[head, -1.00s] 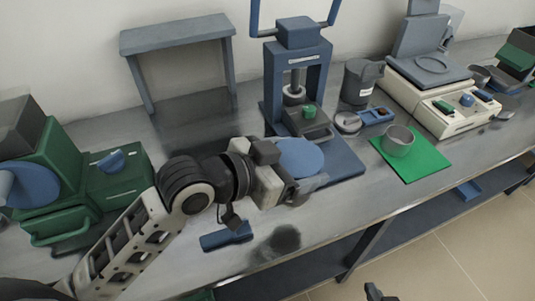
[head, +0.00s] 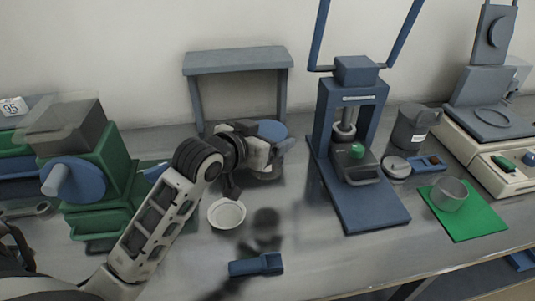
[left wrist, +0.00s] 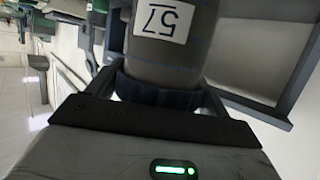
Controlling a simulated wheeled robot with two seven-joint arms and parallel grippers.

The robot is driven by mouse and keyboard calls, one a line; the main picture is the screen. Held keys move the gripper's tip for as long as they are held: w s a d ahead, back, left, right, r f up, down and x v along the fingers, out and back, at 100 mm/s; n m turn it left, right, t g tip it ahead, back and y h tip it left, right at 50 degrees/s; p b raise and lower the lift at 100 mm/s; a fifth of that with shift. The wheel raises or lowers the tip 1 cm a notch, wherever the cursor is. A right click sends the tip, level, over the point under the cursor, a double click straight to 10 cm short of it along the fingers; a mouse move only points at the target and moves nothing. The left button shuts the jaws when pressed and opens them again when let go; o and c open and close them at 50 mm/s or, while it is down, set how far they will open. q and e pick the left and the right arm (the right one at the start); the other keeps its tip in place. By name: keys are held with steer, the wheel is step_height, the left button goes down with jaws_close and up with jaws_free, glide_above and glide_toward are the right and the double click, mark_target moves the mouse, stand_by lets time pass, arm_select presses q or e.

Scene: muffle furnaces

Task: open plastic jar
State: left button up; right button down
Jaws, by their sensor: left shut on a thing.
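My left gripper (head: 272,158) is shut on a grey plastic jar in front of the blue-grey stand. In the head view, a blue disc that looks like the jar's lid (head: 273,130) shows above the gripper, and the gripper hides most of the jar body. In the left wrist view, the jar (left wrist: 165,60) stands between the jaws, with a white label reading "57" upside down in the picture. I cannot tell whether its base touches the bench. My right gripper is not in view.
A white dish (head: 227,214) and a blue tool (head: 256,264) lie on the bench near my left arm. A blue press (head: 357,190) stands to the right, a green machine (head: 115,170) to the left, and the blue-grey stand (head: 238,60) behind.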

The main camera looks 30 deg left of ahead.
arm_select(q)
steer(key=shift+w+a+f, duration=0.45)
steer(key=shift+w+f, duration=0.5)
steer(key=shift+f, duration=0.6)
steer(key=shift+w+a+f, duration=0.45)
steer(key=shift+w+f, duration=0.5)
steer(key=shift+f, duration=0.65)
steer(key=shift+w+a+f, duration=0.45)
steer(key=shift+w+f, duration=0.5)
steer(key=shift+f, duration=0.6)
steer(key=shift+f+b, duration=0.2)
steer(key=shift+b, duration=0.15)
steer(key=o, duration=1.8)
steer(key=shift+o, duration=0.2)
